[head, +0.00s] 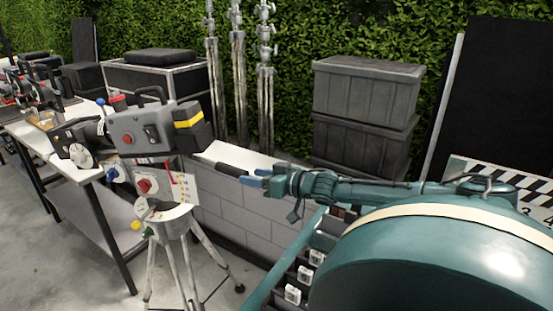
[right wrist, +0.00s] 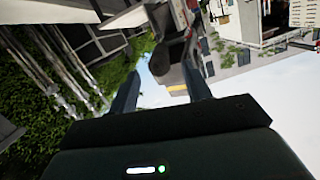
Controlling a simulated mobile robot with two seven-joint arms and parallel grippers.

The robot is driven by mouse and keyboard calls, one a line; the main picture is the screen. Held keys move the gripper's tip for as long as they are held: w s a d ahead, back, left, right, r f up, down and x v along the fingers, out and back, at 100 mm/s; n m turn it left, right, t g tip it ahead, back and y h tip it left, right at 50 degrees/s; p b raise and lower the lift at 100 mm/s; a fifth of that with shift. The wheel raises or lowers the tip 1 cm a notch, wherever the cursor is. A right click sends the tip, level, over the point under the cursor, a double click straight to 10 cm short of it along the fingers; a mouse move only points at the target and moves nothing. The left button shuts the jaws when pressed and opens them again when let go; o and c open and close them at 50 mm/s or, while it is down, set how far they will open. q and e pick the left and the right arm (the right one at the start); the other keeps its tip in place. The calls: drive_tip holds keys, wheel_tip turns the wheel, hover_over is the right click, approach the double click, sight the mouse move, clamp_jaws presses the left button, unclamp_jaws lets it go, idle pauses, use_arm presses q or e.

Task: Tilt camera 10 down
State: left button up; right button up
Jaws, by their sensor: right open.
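The camera (head: 140,128) is a grey box with a carry handle, a red button and a yellow-striped black rear block. It sits on a tripod (head: 175,240) at left of centre in the head view. Below it is a pale head panel (head: 146,186) with a red knob and a small scale (head: 184,187). My right gripper (head: 231,173) reaches in from the right, its fingers pointing left toward the camera's rear. It is open and empty. In the right wrist view, the dark camera rear with its yellow stripe (right wrist: 177,88) shows between the two parted fingers (right wrist: 160,92).
A workbench (head: 85,175) with several devices stands at the left. A low block wall (head: 235,205) runs behind the tripod. Grey crates (head: 365,90), metal stands (head: 238,70) and a hedge are farther back. A clapperboard (head: 510,190) is at the right.

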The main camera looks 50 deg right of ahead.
drive_tip(key=v, duration=0.6)
idle(0.7)
